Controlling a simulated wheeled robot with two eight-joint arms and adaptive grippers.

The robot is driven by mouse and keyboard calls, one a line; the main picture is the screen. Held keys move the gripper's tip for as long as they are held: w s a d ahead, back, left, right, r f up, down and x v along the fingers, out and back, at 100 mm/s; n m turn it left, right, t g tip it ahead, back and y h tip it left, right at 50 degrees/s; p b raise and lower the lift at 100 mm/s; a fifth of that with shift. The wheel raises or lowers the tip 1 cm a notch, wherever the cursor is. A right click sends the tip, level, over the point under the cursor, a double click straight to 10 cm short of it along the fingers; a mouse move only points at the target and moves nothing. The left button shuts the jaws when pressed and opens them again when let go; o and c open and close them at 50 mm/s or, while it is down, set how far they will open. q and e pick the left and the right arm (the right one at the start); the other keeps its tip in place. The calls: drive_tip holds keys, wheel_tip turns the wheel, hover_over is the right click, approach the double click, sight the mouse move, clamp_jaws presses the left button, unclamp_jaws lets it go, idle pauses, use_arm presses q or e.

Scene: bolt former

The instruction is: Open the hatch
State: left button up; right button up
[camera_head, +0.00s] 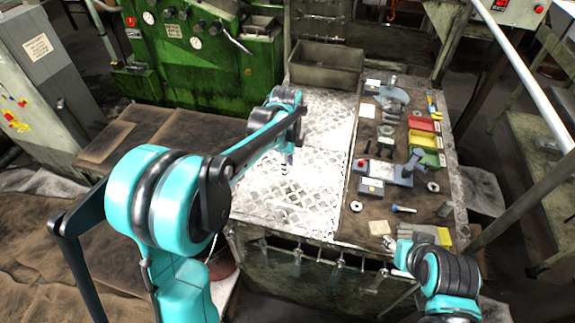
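I cannot single out a hatch with certainty. A bright diamond-plate metal sheet (322,185) covers the left part of the bench top, and a green machine (215,65) with gauges and knobs stands behind it. My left gripper (287,163) is over the metal sheet, pointing down, with its upper part hidden by my arm. It is too small to tell whether its fingers are open or touch the sheet. My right gripper (393,262) is at the bench's front right edge, seen mostly from behind. Its fingers are unclear.
A grey metal box (326,66) stands at the back. Tools hang along the front edge. A pale rail (530,75) crosses the upper right.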

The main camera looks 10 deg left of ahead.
use_arm(q)
drive_tip(key=s+a+f+n+t+b, duration=0.25)
drive_tip(key=s+f+n+b, duration=0.35)
drive_tip(key=s+n, duration=0.4)
drive_tip(key=s+a+f+n+t+b, duration=0.1)
drive_tip(key=s+f+n+t+b, duration=0.3)
drive_tip(key=s+n+b, duration=0.65)
wheel_tip(320, 180, up, 5)
drive_tip(key=m+g+p, duration=0.5)
drive_tip(key=m+p, duration=0.7)
drive_tip(key=m, duration=0.8)
hover_over(282, 204)
drive_tip(key=s, duration=0.2)
drive_tip(key=shift+m, duration=0.25)
drive_tip(key=f, duration=0.2)
drive_tip(key=w+f+b, duration=0.1)
drive_tip(key=f, duration=0.2)
drive_tip(key=f+b, duration=0.1)
drive_tip(key=f, duration=0.1)
drive_tip(key=shift+w+f, duration=0.25)
drive_tip(key=shift+f, duration=0.1)
clamp_jaws()
